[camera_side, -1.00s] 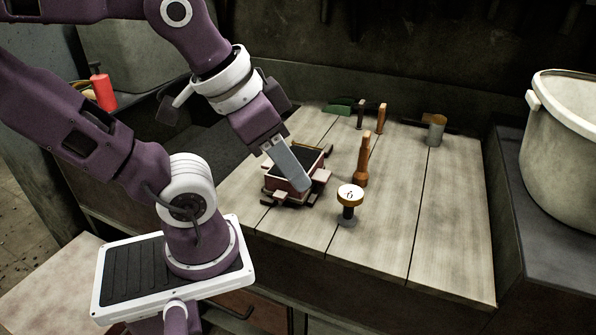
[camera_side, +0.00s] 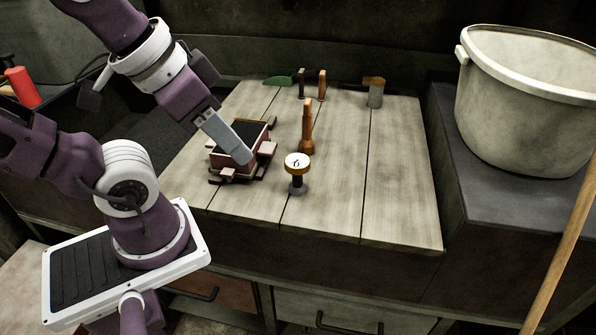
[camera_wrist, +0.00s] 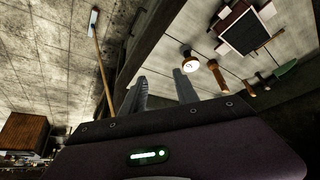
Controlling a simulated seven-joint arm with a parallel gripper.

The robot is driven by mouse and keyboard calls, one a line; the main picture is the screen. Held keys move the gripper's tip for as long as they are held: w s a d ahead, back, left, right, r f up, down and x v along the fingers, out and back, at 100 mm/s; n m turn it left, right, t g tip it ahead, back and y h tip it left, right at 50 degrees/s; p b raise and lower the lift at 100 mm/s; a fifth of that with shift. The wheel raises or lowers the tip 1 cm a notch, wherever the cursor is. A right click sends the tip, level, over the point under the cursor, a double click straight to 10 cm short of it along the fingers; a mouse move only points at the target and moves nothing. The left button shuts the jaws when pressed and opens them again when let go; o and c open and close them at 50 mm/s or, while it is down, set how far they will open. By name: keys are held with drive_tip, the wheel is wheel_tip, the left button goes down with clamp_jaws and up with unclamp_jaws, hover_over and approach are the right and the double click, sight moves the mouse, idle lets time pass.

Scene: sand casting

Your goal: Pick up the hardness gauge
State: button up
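The hardness gauge (camera_side: 297,162) stands upright on the wooden bench top. It has a round white dial with a brass-coloured rim, a dark neck and a grey foot. In the wrist view its dial (camera_wrist: 189,64) shows just beyond the fingers. My gripper (camera_side: 244,156) is to the left of the gauge in the side view, its grey fingers pointing down and right across the moulding box. In the wrist view my gripper (camera_wrist: 160,75) has two fingers standing apart with nothing between them. The gripper is not touching the gauge.
A moulding box (camera_side: 260,135) filled with dark sand sits left of the gauge. A wooden-handled tool (camera_side: 307,128) stands close behind the gauge. Small tools and a grey cylinder (camera_side: 375,97) are at the back. A large pot (camera_side: 520,110) stands at right. The bench's front right is clear.

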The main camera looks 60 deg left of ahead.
drive_tip(key=shift+o, duration=0.4)
drive_tip(key=o, duration=0.8)
drive_tip(key=m+g, duration=0.4)
drive_tip(key=m, duration=0.7)
approach(297, 172)
drive_tip(key=w+a+f+m, duration=0.1)
drive_tip(key=m, duration=0.1)
drive_tip(key=w+f+m+g, duration=0.1)
drive_tip(key=f, duration=0.1)
drive_tip(key=a+f+m, duration=0.1)
drive_tip(key=f+m, duration=0.1)
drive_tip(key=shift+w+a+m+g, duration=0.3)
drive_tip(key=shift+w, duration=0.1)
wheel_tip(297, 172, down, 7)
drive_tip(key=shift+d+f, duration=0.1)
drive_tip(key=shift+f, duration=0.1)
